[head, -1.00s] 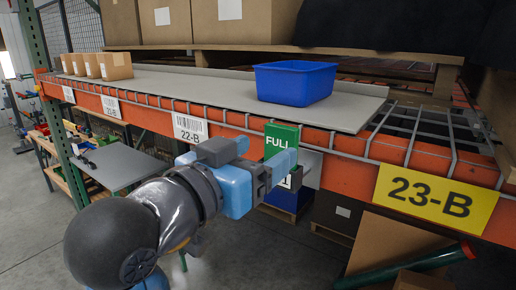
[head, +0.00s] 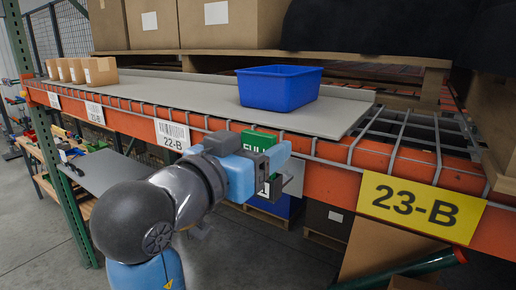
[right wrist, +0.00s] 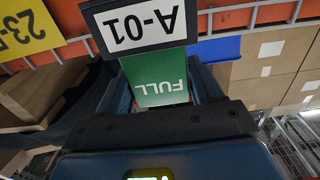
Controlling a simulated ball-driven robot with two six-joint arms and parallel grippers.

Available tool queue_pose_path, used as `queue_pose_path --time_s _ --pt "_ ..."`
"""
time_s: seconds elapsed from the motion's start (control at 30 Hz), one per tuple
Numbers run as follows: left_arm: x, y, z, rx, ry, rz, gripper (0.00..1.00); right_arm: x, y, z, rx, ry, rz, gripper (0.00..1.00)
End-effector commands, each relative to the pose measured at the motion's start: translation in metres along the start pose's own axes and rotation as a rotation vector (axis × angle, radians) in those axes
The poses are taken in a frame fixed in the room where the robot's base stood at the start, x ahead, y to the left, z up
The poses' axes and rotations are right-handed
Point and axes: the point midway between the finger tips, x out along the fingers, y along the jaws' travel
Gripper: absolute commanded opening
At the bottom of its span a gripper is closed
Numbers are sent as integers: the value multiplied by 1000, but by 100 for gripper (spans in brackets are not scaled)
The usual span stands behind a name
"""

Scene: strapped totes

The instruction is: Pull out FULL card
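The green FULL card (head: 258,139) stands upright at the orange shelf beam, partly hidden behind my right gripper in the head view. In the right wrist view the card (right wrist: 158,82) appears upside down, with its lettering between my right gripper's two fingers. A dark-framed white A-01 label (right wrist: 139,27) adjoins the card; in the head view it is mostly covered by the gripper. My right gripper (head: 277,170) is at the card, its fingers apart on either side of it. Whether either finger touches the card cannot be told. My left gripper is not in view.
A blue tote (head: 280,88) sits on the grey shelf (head: 190,94) above the beam. A yellow 23-B sign (head: 421,207) hangs on the beam to the right. Small boxes (head: 100,71) stand at the shelf's left end. Wire decking (head: 400,135) is bare at right.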

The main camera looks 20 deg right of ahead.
Motion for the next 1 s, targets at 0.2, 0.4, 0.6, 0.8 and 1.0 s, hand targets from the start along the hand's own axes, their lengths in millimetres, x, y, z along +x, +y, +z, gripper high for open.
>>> queue_pose_path --time_s 0.2,0.4,0.6,0.8,1.0 --pt "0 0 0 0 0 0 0 0 0 0 0 0 0 32" --pt "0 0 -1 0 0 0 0 0 0 -1 1 0 0 27" --pt "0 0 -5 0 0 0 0 0 0 -7 1 0 0 27" --pt "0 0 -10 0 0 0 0 0 0 -14 1 0 0 27" --pt "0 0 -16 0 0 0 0 0 0 -22 1 0 0 27"
